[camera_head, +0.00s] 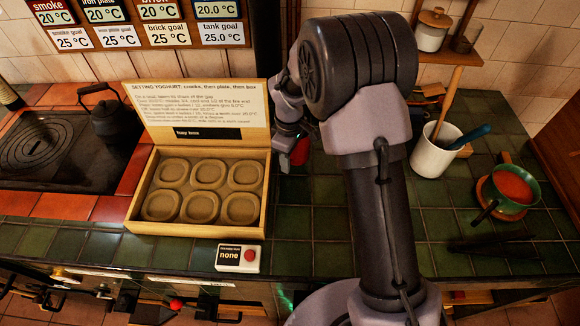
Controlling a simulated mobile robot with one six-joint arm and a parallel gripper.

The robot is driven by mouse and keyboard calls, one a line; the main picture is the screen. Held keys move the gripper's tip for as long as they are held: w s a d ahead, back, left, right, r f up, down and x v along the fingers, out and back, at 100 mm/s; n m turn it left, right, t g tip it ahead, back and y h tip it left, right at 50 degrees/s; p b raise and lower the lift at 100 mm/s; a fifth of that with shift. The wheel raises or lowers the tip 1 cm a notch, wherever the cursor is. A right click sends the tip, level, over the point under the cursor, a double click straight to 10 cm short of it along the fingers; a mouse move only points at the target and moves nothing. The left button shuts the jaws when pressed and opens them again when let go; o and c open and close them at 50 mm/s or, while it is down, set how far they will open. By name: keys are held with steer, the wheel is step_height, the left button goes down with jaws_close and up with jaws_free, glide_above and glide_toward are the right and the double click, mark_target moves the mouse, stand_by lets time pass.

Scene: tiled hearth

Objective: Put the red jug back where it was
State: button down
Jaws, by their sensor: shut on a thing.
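The red jug (300,152) shows only as a small red patch beside my arm, just right of the hay box. My arm hides the rest of it. My gripper (287,139) is at the jug and shut on it. I cannot tell whether the jug touches the green tiles or hangs just above them.
The open hay box (132,213) has several round hollows and a lid with writing. Left are a dark hob (45,150) and kettle (108,118). Right are a white utensil crock (432,160) and a green pan (513,190) with red contents. Front tiles are mostly clear.

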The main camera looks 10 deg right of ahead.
step_height(320, 180, down, 4)
steer(key=shift+w+r+b, duration=0.1)
steer(key=shift+r+b, duration=0.15)
steer(key=shift+b, duration=0.55)
steer(key=shift+f, duration=0.2)
steer(key=c, duration=0.9)
jaws_free()
steer(key=shift+o, duration=0.2)
